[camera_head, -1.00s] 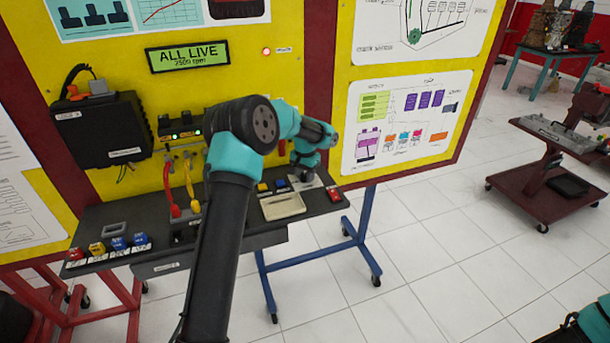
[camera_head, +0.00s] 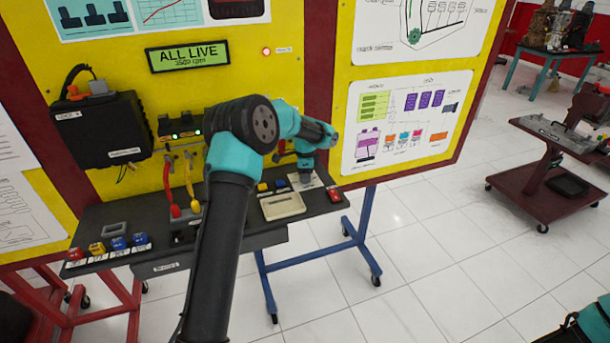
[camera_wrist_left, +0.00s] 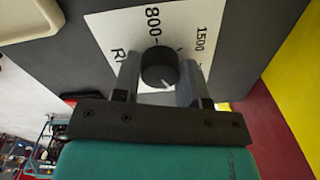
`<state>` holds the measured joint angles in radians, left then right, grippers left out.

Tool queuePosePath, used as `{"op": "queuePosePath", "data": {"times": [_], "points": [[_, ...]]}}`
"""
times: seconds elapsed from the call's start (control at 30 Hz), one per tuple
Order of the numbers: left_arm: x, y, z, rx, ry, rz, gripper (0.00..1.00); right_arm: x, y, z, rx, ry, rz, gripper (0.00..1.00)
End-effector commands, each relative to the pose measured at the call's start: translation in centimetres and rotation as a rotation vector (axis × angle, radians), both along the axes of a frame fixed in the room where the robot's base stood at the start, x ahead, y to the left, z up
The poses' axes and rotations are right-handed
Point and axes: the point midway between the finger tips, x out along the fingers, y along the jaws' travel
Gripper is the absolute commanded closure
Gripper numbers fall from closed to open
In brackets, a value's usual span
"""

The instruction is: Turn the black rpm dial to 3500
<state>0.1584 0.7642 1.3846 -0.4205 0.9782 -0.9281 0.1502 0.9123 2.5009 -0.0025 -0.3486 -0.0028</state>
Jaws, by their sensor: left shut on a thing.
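The black rpm dial (camera_wrist_left: 157,64) sits on a white label plate (camera_wrist_left: 112,35) in the left wrist view, with the printed numbers 800 and 1500 showing. A light pointer mark is on its face. My left gripper (camera_wrist_left: 160,78) has one finger on each side of the dial and is shut on it. In the head view my left gripper (camera_head: 306,178) reaches down to the right part of the dark shelf and hides the dial. The green display (camera_head: 188,56) reads "ALL LIVE" above a small rpm number that looks like 35 hundred-odd; its last digits are blurred. My right gripper is not in view.
Red and yellow cables (camera_head: 189,178) hang at the left. The yellow board (camera_head: 228,90) stands behind.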

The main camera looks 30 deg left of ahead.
Motion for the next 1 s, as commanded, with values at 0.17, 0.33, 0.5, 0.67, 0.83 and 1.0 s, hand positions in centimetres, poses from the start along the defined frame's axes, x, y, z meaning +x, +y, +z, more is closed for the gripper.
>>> {"op": "queuePosePath", "data": {"times": [0.17, 0.33, 0.5, 0.67, 0.83, 1.0], "points": [[0.0, 0.0, 0.01, 0.0, 0.0, -0.165, 0.84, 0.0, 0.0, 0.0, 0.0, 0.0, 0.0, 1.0], [0.0, 0.0, 0.01, 0.0, 0.0, -0.303, 0.84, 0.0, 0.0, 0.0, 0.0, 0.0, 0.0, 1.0], [0.0, 0.0, 0.01, 0.0, 0.0, -0.407, 0.84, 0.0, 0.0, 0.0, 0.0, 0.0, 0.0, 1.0], [0.0, 0.0, 0.01, 0.0, 0.0, -0.464, 0.84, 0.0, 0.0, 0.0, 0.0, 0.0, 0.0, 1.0], [0.0, 0.0, 0.01, 0.0, 0.0, -0.489, 0.84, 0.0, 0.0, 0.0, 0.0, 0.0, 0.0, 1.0], [0.0, 0.0, 0.01, 0.0, 0.0, -0.492, 0.84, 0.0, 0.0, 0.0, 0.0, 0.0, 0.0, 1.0]]}}
